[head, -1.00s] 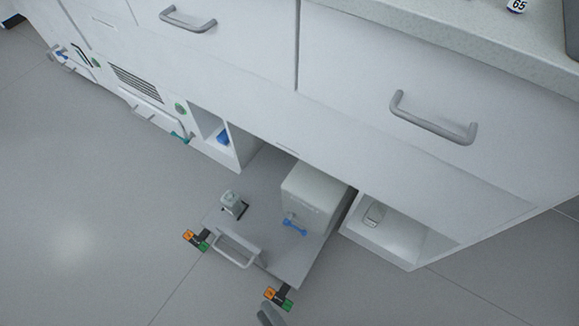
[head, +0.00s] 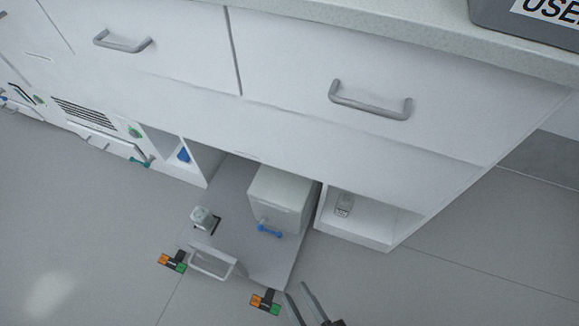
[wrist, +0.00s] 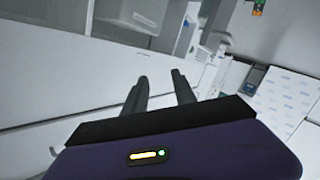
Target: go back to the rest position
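My gripper (head: 309,304) shows at the bottom edge of the head view, just right of the pulled-out trolley. Its two dark fingers are apart with nothing between them. In the wrist view my gripper (wrist: 161,88) also shows two separate fingers and no object between them. It is in the air, apart from the trolley and the cabinets.
A low grey trolley (head: 235,195) with a front handle (head: 212,265) carries a white box (head: 280,195) with a blue handle (head: 269,230). Orange-green blocks (head: 172,262) sit at its front corners. Cabinets and a counter (head: 330,35) stand behind. Floor at left is clear.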

